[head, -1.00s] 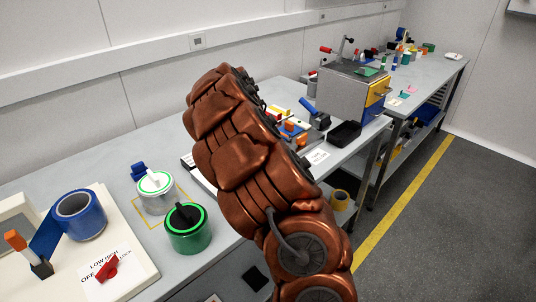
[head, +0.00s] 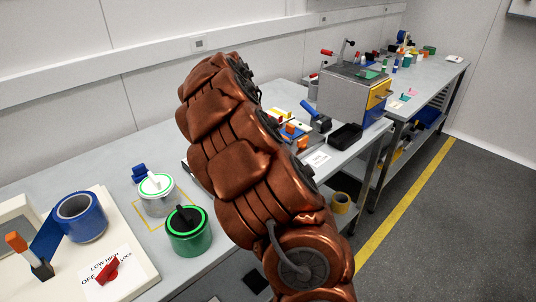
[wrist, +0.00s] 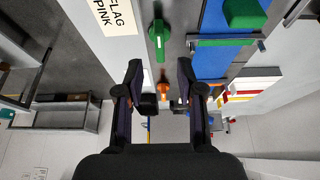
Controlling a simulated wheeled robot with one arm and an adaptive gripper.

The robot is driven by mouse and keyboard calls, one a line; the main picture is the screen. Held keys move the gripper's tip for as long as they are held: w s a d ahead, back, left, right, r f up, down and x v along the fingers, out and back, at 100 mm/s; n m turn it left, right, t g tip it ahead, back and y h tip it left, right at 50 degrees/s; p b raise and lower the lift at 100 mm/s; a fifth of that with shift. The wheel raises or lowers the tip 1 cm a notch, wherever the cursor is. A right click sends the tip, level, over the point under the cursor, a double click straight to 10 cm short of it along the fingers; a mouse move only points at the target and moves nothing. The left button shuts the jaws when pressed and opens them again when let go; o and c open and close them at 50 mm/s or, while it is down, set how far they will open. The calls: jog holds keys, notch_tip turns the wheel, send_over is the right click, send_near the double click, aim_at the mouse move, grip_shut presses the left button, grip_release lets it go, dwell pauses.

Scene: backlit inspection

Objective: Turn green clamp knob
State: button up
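A green knob (wrist: 159,34) with a raised grip shows at the top centre of the wrist view, beside a label reading "FLAG PINK". My gripper (wrist: 160,72) is open, with its two dark fingers apart and nothing between them. The knob appears beyond the fingertips, roughly in line with the gap, and no contact shows. An orange knob or lever (wrist: 165,88) appears in the gap, farther off. In the head view my arm covers the gripper, and I cannot make out the green knob there.
A green bar (wrist: 225,41) and a green block (wrist: 243,13) lie right of the knob, near blue strips. In the head view, a green-rimmed can (head: 189,240), a silver can (head: 157,203) and blue tape (head: 81,222) stand left of my arm.

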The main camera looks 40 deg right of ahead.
jog(key=v, duration=0.6)
jog(key=shift+r, duration=0.25)
jog(key=shift+a, duration=0.15)
